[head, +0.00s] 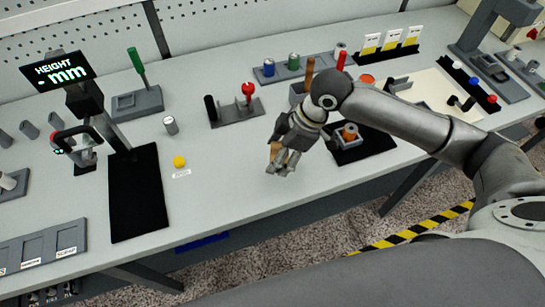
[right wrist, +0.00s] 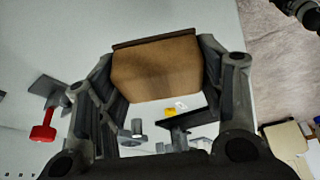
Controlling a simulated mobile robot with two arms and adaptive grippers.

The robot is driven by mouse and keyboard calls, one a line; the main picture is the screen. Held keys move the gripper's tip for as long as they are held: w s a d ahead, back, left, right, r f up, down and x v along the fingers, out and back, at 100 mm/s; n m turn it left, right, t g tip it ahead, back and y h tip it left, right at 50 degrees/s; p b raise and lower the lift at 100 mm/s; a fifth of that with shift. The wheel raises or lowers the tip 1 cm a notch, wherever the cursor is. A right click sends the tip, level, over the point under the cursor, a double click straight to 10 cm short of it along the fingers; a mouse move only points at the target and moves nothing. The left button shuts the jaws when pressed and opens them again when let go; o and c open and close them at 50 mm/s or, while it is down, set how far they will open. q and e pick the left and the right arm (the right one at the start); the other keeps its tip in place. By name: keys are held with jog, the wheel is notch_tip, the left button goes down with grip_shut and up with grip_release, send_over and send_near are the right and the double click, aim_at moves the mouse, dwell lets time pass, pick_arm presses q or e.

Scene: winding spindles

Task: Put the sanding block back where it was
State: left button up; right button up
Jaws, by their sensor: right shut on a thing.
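The sanding block, a brown block with a dark edge, is between the fingers of my right gripper in the right wrist view (right wrist: 157,70). In the head view only a tan bit of it (head: 275,150) shows beside the fingers. My right gripper (head: 282,163) is shut on it, over the front part of the grey bench (head: 235,185). I cannot tell the exact gap below the block. My left gripper is not seen in the head view.
A grey stand with a red knob (head: 248,90) and a yellow knob (head: 179,161) are to the left of my right gripper. A black mat (head: 375,150) with an orange-topped part lies to its right. The bench front between is clear.

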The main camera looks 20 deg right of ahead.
jog(key=shift+w+a+f, duration=0.25)
jog(key=shift+w+f, duration=0.2)
jog(key=shift+f, duration=0.15)
jog(key=shift+w+a+f, duration=0.2)
jog(key=shift+w+f, duration=0.2)
jog(key=shift+f, duration=0.15)
notch_tip(320, 180, down, 3)
jog(key=shift+w+a+r+p, duration=0.1)
jog(key=shift+p, duration=0.65)
jog(key=shift+f, duration=0.4)
jog(key=shift+f, duration=0.1)
jog(key=o, duration=0.9)
jog(key=b+v, duration=0.1)
jog(key=v, duration=1.1)
